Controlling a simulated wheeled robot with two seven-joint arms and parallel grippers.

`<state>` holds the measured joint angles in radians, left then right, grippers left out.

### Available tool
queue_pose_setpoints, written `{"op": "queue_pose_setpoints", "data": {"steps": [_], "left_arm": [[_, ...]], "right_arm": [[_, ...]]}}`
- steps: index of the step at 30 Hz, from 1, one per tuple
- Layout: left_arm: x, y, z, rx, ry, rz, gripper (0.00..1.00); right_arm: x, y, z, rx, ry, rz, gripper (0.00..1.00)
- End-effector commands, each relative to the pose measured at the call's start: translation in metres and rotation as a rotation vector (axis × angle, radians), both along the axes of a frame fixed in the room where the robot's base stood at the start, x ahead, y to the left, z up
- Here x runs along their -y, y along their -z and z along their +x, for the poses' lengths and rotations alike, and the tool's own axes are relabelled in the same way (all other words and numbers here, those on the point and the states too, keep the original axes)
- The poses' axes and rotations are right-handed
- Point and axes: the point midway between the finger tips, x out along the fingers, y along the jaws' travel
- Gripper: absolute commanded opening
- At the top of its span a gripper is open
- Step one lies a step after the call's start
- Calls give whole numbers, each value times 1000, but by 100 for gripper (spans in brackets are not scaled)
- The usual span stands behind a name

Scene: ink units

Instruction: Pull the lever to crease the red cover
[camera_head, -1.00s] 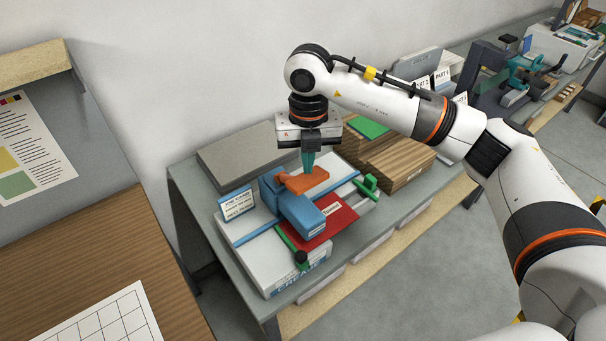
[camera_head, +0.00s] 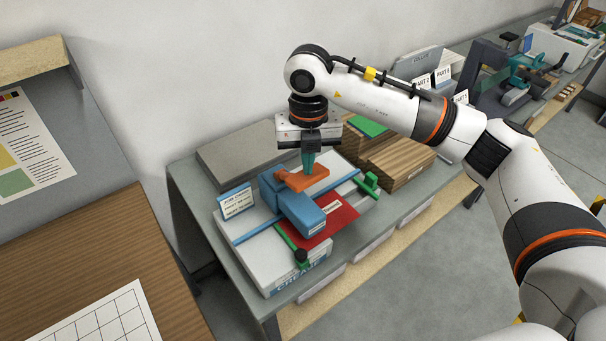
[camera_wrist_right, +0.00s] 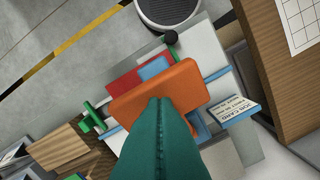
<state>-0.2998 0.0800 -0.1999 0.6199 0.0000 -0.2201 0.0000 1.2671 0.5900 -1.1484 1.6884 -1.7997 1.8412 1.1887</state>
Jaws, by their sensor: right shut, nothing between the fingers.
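The creaser (camera_head: 256,255) is a pale machine on the grey bench, with a blue press block (camera_head: 302,212) across it. The red cover (camera_head: 338,216) lies flat on it, partly under the block. The orange lever (camera_head: 317,177) has a broad flat end at the back of the block; it also shows in the right wrist view (camera_wrist_right: 165,84). My right gripper (camera_head: 308,170) is shut and empty, its teal fingers pointing down at the lever's broad end. The fingertips look to be on or just above it; contact is unclear. My left gripper is not in view.
A green clamp (camera_head: 370,183) and a black knob (camera_head: 301,256) stand on the creaser, with a job card (camera_head: 237,201) at its left. Wooden stacks (camera_head: 400,165) stand to the right, and a grey board (camera_head: 235,158) lies behind. A wooden table (camera_head: 75,235) is at the left.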

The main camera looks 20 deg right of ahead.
Motion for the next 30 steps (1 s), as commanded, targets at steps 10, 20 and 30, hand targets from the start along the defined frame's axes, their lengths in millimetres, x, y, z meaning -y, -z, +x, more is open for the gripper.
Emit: {"op": "queue_pose_setpoints", "data": {"steps": [10, 20, 30], "left_arm": [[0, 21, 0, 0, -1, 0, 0], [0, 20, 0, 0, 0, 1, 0], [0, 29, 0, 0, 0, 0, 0]], "right_arm": [[0, 21, 0, 0, 1, 0, 0], [0, 20, 0, 0, 1, 0, 0], [2, 30, -6, 0, 1, 0, 0]]}}
